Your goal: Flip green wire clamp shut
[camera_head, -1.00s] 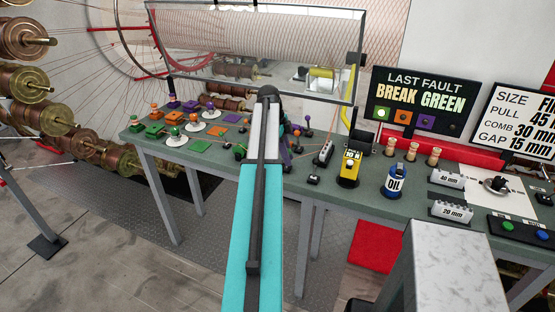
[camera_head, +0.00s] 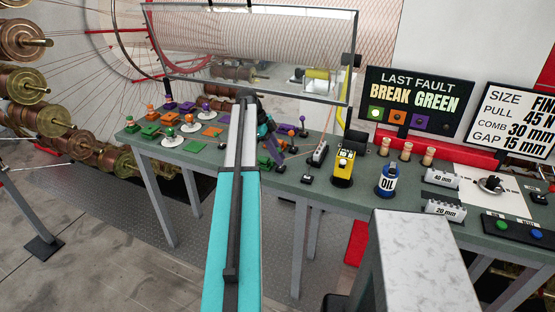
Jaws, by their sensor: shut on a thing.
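My arm reaches from the bottom of the picture to the table. My gripper (camera_head: 270,144) is at its far end, small, dark and partly hidden by the arm. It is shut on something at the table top. A small green piece (camera_head: 265,161), which looks like the green wire clamp, shows just below the gripper, beside the arm. Whether its lever is up or down is too small to tell. More green pieces stand left of the arm: a green plate (camera_head: 193,146) and a green-knobbed piece on a white disc (camera_head: 170,136).
Orange and purple pieces stand around the green ones. A yellow device (camera_head: 343,167), a blue oil can (camera_head: 387,180) and a fault sign (camera_head: 417,101) reading "BREAK GREEN" are to the right. A clear guard (camera_head: 250,50) stands behind the work area.

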